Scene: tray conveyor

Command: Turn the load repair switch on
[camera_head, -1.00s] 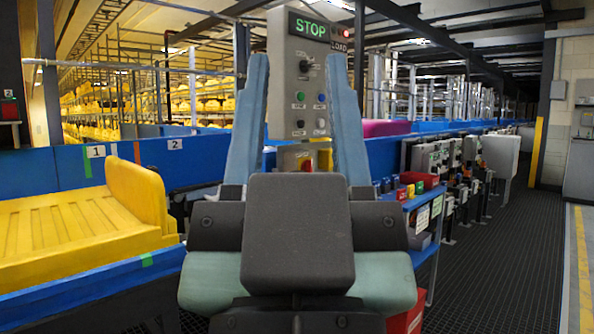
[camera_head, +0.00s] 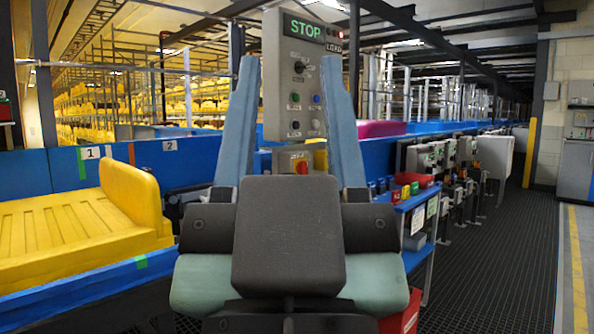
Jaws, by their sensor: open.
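A grey control panel (camera_head: 291,75) stands upright ahead, with a lit green STOP sign (camera_head: 305,28) and a small LOAD sign (camera_head: 333,48) at its top. A black rotary switch (camera_head: 299,66) sits below the sign, with several small buttons under it. I cannot read which control is marked load repair. A box with a red and yellow control (camera_head: 302,166) sits at the panel's foot. My gripper (camera_head: 289,70) is open and empty. Its two blue fingers point up on either side of the panel, nearer to me and apart from it.
A yellow tray (camera_head: 75,230) lies on the blue-sided conveyor (camera_head: 90,285) at left. A blue shelf (camera_head: 415,197) with small coloured bins stands at right. Several grey control boxes (camera_head: 440,157) line the conveyor behind it. The dark grated floor (camera_head: 490,260) at right is clear.

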